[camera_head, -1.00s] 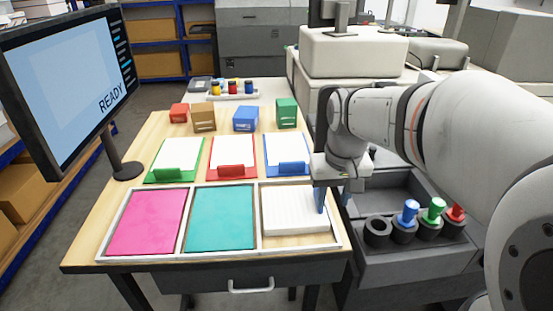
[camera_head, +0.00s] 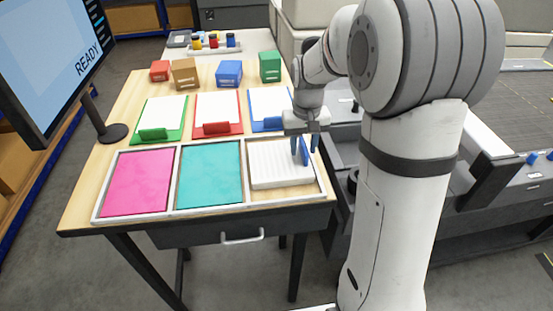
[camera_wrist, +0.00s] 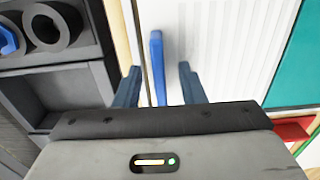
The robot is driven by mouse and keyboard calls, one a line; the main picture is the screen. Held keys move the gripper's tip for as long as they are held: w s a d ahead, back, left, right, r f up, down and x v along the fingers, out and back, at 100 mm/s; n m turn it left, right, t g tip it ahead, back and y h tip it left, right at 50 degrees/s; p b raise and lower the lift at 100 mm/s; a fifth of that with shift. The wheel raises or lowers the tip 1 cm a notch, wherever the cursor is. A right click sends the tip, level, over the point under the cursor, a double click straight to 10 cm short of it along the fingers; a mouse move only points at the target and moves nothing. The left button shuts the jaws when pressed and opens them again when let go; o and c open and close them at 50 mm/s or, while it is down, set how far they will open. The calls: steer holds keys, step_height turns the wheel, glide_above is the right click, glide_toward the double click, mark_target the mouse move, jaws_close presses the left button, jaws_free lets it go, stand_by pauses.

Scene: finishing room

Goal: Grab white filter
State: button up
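The white filter (camera_head: 272,166) is a flat ribbed white panel in the right compartment of the tray, beside the teal sheet. It also shows in the wrist view (camera_wrist: 225,40), with an upright blue tab (camera_wrist: 157,62) at its edge. My gripper (camera_wrist: 158,72) is open. Its two dark blue fingers are on either side of the tab, with a visible gap on each side. In the head view my gripper (camera_head: 304,150) is above the filter's right end. How low the fingertips are along the tab is hard to tell.
The tray's other compartments hold a pink sheet (camera_head: 139,183) and a teal sheet (camera_head: 209,175). Green, red (camera_head: 216,128) and blue clipboards stand behind it, with several small boxes beyond. A monitor (camera_head: 50,60) stands at the left. Dark round holders (camera_wrist: 50,25) lie near the gripper.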

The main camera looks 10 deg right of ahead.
steer(key=shift+f, duration=0.35)
steer(key=shift+c, duration=0.3)
jaws_close()
